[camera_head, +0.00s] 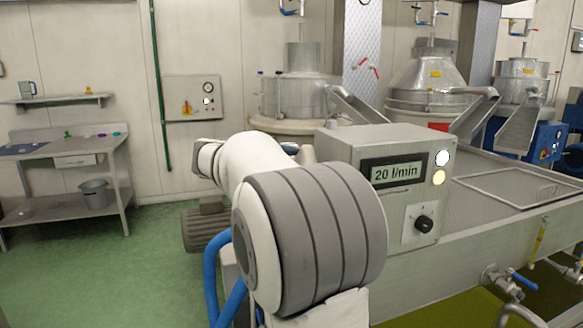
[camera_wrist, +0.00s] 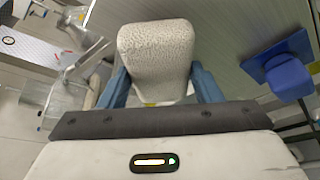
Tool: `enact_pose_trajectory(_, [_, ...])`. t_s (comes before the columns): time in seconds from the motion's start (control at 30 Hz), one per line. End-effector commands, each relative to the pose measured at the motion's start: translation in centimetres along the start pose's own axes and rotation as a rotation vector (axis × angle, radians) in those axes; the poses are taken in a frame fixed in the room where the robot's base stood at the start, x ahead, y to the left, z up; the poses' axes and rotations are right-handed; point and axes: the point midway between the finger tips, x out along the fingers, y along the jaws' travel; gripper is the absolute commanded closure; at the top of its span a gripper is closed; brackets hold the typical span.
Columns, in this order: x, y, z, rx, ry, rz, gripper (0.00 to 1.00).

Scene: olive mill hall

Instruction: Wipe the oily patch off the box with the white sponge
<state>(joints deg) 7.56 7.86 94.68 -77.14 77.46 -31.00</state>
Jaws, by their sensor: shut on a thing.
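My gripper (camera_wrist: 160,82) is shut on the white sponge (camera_wrist: 155,50), with a blue-grey finger on each side of it. The sponge is pale and rough, and fills the upper middle of the wrist view. In the head view my arm's large joint stands in front, and the gripper and sponge are hidden. A grey control box (camera_head: 396,217) stands right of my arm with a "20 l/min" display, two lamps and a black dial. My arm covers part of its left side. I cannot make out an oily patch on its visible faces.
The box sits at the end of a long steel tank (camera_head: 490,200) with a blue-handled tap (camera_head: 524,281). A steel bench (camera_head: 70,160) with a bucket (camera_head: 95,194) stands left. Green floor is free between. A blue block (camera_wrist: 288,75) shows right in the wrist view.

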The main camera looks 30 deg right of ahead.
Motion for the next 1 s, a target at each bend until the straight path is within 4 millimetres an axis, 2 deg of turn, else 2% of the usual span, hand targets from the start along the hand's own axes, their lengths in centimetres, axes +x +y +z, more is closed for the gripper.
enact_pose_trajectory(0.47, [-0.01, 0.0, 0.0, 0.0, 0.0, 0.0, 0.6])
enact_pose_trajectory(1.0, [0.88, 0.0, 0.37, 0.0, -0.001, -0.001, 0.6])
